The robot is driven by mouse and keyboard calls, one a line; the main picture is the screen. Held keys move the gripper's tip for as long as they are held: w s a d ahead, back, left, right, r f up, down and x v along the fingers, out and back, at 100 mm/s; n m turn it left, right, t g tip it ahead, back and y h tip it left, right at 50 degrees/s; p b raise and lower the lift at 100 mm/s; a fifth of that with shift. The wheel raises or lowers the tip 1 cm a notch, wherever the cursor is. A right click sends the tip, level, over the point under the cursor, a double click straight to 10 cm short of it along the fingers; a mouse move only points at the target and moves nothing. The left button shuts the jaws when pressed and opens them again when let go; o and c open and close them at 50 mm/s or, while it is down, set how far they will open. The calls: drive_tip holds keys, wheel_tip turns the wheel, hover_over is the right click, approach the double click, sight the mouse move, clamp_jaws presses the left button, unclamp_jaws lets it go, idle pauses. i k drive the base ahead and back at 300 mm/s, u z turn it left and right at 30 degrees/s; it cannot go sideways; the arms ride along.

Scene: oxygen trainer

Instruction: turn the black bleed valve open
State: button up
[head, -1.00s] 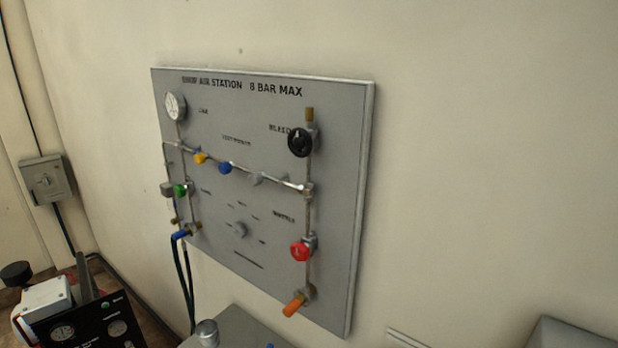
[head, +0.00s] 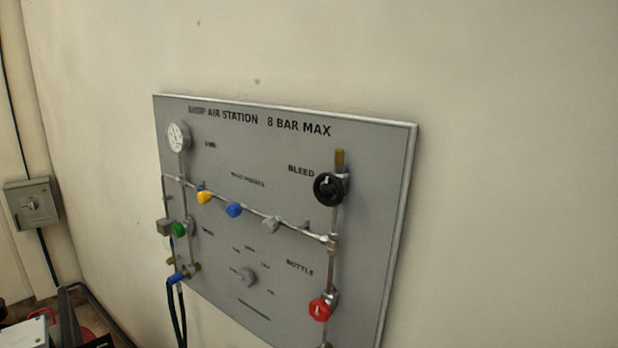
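The black bleed valve (head: 328,188) is a round black knob at the upper right of the grey wall panel (head: 365,255), beside the printed word BLEED. A light mark shows on its face; I cannot tell whether the valve is open or shut. A short brass fitting (head: 340,159) stands just above it on the vertical pipe. My gripper is not in view, and nothing covers the black valve.
The panel also carries a gauge (head: 178,137), a red bottle knob (head: 319,310), yellow (head: 204,196), blue (head: 234,210) and green (head: 179,230) knobs, and a grey selector (head: 247,277). A grey switch box (head: 32,203) hangs at left. The wall right of the panel is bare.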

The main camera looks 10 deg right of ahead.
sight(333, 185)
drive_tip(key=z, duration=0.45)
drive_tip(key=i, duration=1)
drive_tip(key=z, duration=0.2)
